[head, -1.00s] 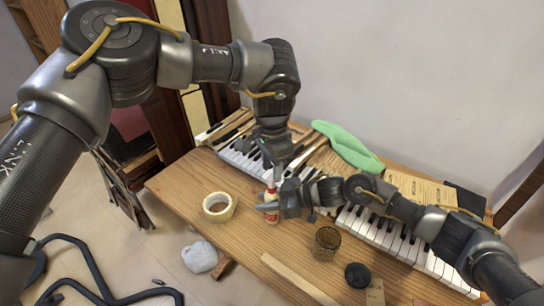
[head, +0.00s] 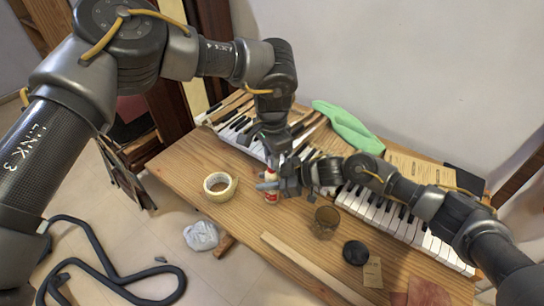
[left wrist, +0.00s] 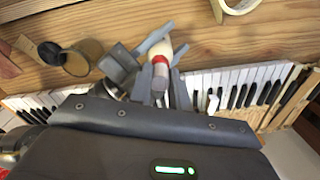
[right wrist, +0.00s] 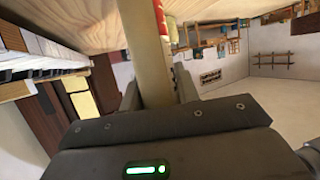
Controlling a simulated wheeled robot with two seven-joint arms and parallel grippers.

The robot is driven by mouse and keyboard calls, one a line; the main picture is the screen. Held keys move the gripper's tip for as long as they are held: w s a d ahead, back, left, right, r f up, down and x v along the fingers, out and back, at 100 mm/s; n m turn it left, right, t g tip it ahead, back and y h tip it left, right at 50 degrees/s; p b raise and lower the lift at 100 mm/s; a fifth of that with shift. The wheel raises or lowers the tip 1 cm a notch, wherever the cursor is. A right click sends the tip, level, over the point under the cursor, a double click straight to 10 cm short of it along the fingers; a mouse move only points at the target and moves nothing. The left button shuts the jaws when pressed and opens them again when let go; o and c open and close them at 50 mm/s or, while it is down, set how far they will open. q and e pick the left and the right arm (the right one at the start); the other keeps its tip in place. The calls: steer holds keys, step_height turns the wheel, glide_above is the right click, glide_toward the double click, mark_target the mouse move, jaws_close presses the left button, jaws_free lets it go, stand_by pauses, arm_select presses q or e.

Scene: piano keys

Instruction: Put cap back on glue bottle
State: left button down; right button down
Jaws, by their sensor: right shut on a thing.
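The glue bottle (head: 271,190), cream with a red label, stands upright over the table at its near left part. My right gripper (head: 270,185) reaches in from the right and is shut on it. The bottle body (right wrist: 150,65) fills the space between the fingers in the right wrist view. My left gripper (head: 273,158) points down from just above the bottle. In the left wrist view, its fingers (left wrist: 160,88) are close to the red and white bottle (left wrist: 160,55). I cannot make out the cap, nor whether the left fingers hold it.
A tape roll (head: 220,187) lies left of the bottle. A glass jar (head: 326,222) and a black round lid (head: 356,252) are to the right. A wooden strip (head: 312,268) lies in front.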

arm_select(q)
steer(key=m, duration=0.4)
steer(key=shift+m, duration=0.4)
steer(key=m, duration=2)
steer(key=shift+m, duration=0.3)
steer(key=c, duration=1.3)
jaws_free()
steer(key=shift+r, duration=2.25)
